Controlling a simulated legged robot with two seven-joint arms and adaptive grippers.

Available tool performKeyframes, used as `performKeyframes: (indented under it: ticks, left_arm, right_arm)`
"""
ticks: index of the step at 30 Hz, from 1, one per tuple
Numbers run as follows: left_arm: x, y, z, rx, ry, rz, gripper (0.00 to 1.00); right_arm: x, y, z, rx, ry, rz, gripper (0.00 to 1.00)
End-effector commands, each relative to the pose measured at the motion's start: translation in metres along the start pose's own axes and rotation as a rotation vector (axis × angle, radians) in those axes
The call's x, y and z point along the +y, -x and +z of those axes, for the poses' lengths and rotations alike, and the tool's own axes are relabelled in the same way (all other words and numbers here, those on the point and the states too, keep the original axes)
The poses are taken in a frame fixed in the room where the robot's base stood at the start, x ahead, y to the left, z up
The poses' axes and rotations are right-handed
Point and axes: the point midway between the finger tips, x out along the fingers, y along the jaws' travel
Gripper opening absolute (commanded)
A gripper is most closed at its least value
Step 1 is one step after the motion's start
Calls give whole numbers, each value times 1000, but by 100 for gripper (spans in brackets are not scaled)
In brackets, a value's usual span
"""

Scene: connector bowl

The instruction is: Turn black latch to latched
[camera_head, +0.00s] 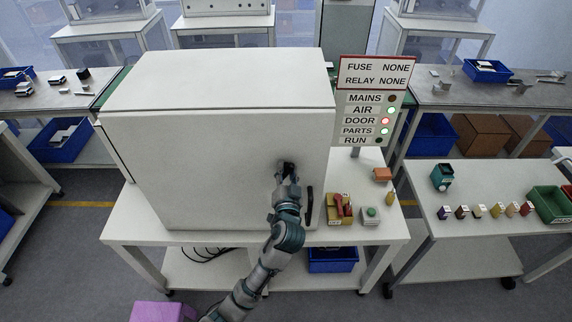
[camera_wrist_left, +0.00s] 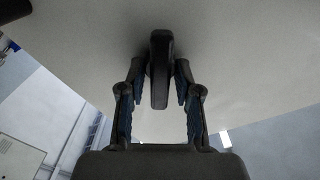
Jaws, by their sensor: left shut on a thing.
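The black latch (camera_wrist_left: 160,70) is a dark elongated handle on the pale cabinet door, seen in the left wrist view between my fingers. Its long side runs up and down in that view. My left gripper (camera_wrist_left: 160,88) has one finger on each side of the latch and is shut on it. In the head view my left gripper (camera_head: 287,172) is at the front of the white cabinet (camera_head: 215,150), and it mostly hides the latch. A separate black vertical handle (camera_head: 310,205) is on the door to the right of my wrist. My right gripper is not in view.
A sign with indicator lamps (camera_head: 372,100) stands right of the cabinet; its DOOR lamp is red. A red switch on a yellow box (camera_head: 340,209) and a green button box (camera_head: 371,215) sit on the bench right of my arm. A side table (camera_head: 470,190) holds several small parts.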

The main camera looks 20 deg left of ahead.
Motion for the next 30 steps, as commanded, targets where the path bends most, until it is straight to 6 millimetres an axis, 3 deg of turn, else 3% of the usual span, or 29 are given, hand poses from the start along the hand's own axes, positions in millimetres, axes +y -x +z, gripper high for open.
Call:
performKeyframes:
  ticks: [1,15,30]
  left_arm:
    - [-2,0,-4,0,-47,1,0]
    - [2,0,-4,3,-493,1,0]
    - [7,0,2,4,-898,0,0]
  right_arm:
    - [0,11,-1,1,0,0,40]
    - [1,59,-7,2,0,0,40]
    - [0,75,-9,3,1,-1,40]
